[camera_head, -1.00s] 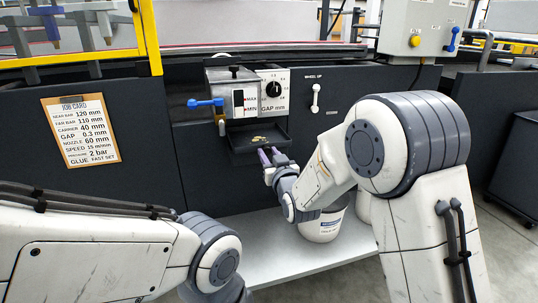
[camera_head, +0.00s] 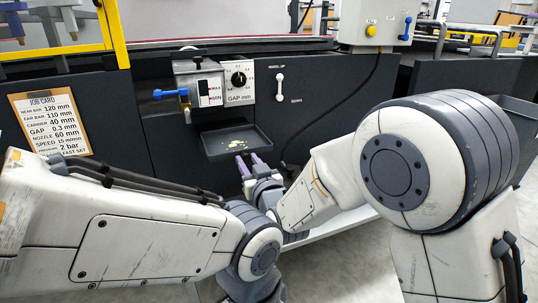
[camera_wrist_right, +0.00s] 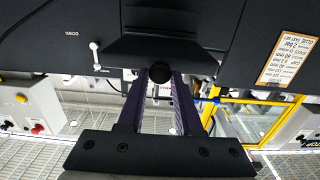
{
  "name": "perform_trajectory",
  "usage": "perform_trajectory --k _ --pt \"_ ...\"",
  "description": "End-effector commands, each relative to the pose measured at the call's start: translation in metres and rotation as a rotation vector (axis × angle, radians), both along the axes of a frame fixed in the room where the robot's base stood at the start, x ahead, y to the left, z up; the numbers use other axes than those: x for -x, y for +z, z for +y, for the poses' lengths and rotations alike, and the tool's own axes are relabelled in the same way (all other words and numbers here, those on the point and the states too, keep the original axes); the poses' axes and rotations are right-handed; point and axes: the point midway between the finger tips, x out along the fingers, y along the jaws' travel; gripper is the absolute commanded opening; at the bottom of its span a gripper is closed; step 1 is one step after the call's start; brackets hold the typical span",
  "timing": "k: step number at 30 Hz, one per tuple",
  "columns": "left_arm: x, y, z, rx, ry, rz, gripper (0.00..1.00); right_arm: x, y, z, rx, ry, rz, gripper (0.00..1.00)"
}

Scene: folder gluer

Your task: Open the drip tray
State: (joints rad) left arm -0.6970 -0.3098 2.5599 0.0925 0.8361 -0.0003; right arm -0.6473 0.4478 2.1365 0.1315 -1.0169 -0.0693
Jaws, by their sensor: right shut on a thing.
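The drip tray (camera_head: 218,149) is a dark shallow tray below the glue unit on the machine's front panel, with some yellowish residue inside. It sticks out from the panel; how far it is drawn out is hard to tell. My right gripper (camera_head: 252,159) is at the tray's front edge. In the right wrist view the tray's dark underside (camera_wrist_right: 150,47) lies ahead, and a round black knob (camera_wrist_right: 160,72) sits between the purple fingers of my right gripper (camera_wrist_right: 161,78), which is shut on it. My left arm crosses the lower left of the head view; its gripper is not visible.
Above the tray are a blue-handled valve (camera_head: 171,94) and the gap dial (camera_head: 238,79). A white lever (camera_head: 280,86) is to their right. A job card (camera_head: 50,124) hangs at left. A pale shelf (camera_head: 345,223) shows below, partly behind my arm.

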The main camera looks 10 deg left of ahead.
Motion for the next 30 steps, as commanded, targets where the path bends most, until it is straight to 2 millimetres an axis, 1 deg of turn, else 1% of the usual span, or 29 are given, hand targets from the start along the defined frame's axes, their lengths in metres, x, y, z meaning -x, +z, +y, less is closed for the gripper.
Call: perform_trajectory --k 1,3,11,12,14,15,25,28,30 --pt "0.000 -0.001 0.000 0.000 0.000 0.000 0.50 0.005 0.000 0.004 -0.001 0.007 0.000 0.00" --pt "0.000 -0.001 0.000 0.000 0.000 0.000 0.50 0.009 0.000 0.007 -0.001 0.013 0.000 0.00" --pt "0.000 -0.001 0.000 0.000 0.000 0.000 0.50 0.010 0.000 0.007 0.000 0.014 0.000 0.00" --pt "0.000 -0.001 0.000 0.000 0.000 0.000 0.50 0.009 0.000 0.007 0.000 0.014 0.000 0.38" --pt "0.000 -0.001 0.000 0.000 0.000 0.000 0.50 0.010 0.000 0.008 -0.001 0.015 -0.001 0.61" --pt "0.000 -0.001 0.000 0.000 0.000 0.000 0.50 0.010 0.000 0.008 -0.001 0.015 -0.001 0.64" --pt "0.000 0.000 0.000 0.000 0.000 0.000 0.50 0.011 0.000 0.006 0.000 0.015 0.000 0.64" --pt "0.000 0.004 0.000 0.000 0.000 0.000 0.50 0.019 0.002 0.001 0.000 0.015 0.000 0.64" --pt "0.000 0.008 0.000 0.000 0.000 0.000 0.50 0.029 0.002 -0.004 0.001 0.015 0.001 0.64"
